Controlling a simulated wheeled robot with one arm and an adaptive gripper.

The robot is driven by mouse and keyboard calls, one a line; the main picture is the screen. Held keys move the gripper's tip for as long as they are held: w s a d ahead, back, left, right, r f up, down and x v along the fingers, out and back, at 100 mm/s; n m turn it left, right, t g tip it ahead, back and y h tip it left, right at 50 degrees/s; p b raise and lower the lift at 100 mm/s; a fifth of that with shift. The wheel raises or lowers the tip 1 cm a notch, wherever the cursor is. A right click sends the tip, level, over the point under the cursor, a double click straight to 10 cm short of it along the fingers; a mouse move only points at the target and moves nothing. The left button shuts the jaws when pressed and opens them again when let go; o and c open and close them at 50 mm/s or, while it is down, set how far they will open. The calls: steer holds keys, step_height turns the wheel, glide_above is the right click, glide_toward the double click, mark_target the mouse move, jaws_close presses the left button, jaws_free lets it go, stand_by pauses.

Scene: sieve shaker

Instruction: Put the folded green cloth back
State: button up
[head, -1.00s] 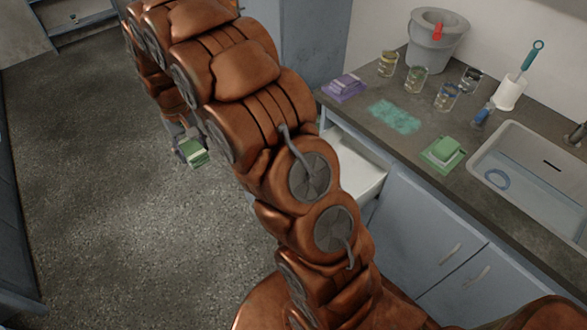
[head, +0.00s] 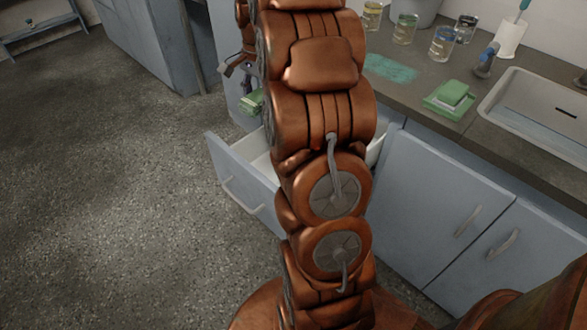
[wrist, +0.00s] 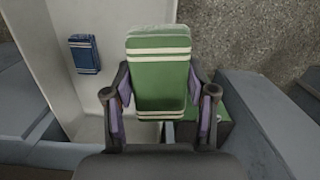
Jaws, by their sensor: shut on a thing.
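My gripper (wrist: 160,112) is shut on the folded green cloth (wrist: 158,70), which has pale stripes; the fingers press its two sides. In the head view the cloth (head: 252,102) hangs from my gripper (head: 246,88), left of my arm and above the open drawer (head: 232,176). In the wrist view the pale drawer interior (wrist: 102,22) lies below and left of the cloth. A folded blue cloth (wrist: 85,54) with pale stripes lies in it. My arm hides part of the drawer in the head view.
A dark green block-like thing (wrist: 217,125) shows behind the right finger. The counter (head: 425,90) holds a green stack (head: 450,97), a teal patch (head: 390,68), several glass beakers (head: 404,28) and a sink (head: 535,110). Open floor (head: 110,200) lies left.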

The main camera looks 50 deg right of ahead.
steer(key=s+d+f+m+b, duration=0.4)
steer(key=d+f+b, duration=0.1)
steer(key=shift+m+t, duration=0.4)
steer(key=shift+m, duration=0.5)
steer(key=f+b, duration=0.2)
steer(key=f, duration=0.3)
steer(key=s+d+f+b, duration=0.1)
steer(key=f+b, duration=0.1)
steer(key=f, duration=0.2)
steer(key=s+f+b, duration=0.1)
steer(key=f+b, duration=0.1)
steer(key=f, duration=0.3)
steer(key=shift+d+f+b, duration=0.3)
steer(key=shift+d+f, duration=0.05)
steer(key=shift+d, duration=0.05)
steer(key=o, duration=1.2)
steer(key=shift+f, duration=0.15)
steer(key=r+p, duration=0.1)
steer(key=r, duration=0.3)
steer(key=r+p, duration=0.1)
steer(key=r, duration=0.3)
steer(key=d+r+p, duration=0.1)
steer(key=r+p, duration=0.1)
steer(key=r, duration=0.2)
steer(key=shift+s+d+r, duration=0.1)
steer(key=shift+s, duration=0.25)
